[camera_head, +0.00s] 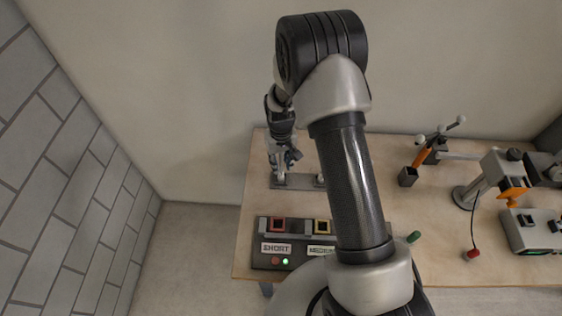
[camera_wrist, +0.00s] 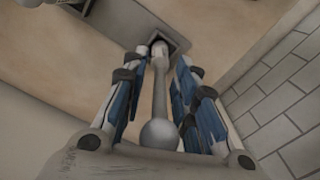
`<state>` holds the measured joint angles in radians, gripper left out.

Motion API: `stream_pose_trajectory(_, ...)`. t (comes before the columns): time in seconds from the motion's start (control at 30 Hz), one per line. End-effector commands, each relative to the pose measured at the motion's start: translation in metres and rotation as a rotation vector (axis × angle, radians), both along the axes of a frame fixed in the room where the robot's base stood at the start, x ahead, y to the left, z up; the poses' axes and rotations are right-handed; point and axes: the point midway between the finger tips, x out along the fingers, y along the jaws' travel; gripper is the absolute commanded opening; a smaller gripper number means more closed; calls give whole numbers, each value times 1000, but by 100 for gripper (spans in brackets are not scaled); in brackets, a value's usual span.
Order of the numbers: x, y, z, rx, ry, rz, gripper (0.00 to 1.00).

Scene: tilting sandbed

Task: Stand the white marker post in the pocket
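The white marker post (camera_wrist: 160,90) shows in the wrist view, a slim pale shaft with a ball at its near end. Its far, thicker white end lies over a dark square pocket (camera_wrist: 182,45) in a grey plate; how deep it sits is unclear. My gripper (camera_wrist: 163,65) has its blue-padded fingers on both sides of the shaft, with a visible gap on each side. In the head view my gripper (camera_head: 284,163) points down over the left end of the grey plate (camera_head: 299,182); the post there is mostly hidden by the fingers.
In front of the plate stands a box with red and yellow square frames (camera_head: 278,225), one labelled SHORT, and a lit green light. A brick wall (camera_head: 60,160) lies left.

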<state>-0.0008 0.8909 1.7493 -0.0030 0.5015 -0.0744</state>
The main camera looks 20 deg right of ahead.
Motion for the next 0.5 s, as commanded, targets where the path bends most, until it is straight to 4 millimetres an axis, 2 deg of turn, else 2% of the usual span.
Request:
stream_pose_trajectory(0.33, 0, 0, 4, 0, 0, 0, 28)
stream_pose_trajectory(0.5, 1, 0, 28, 0, -4, 0, 28)
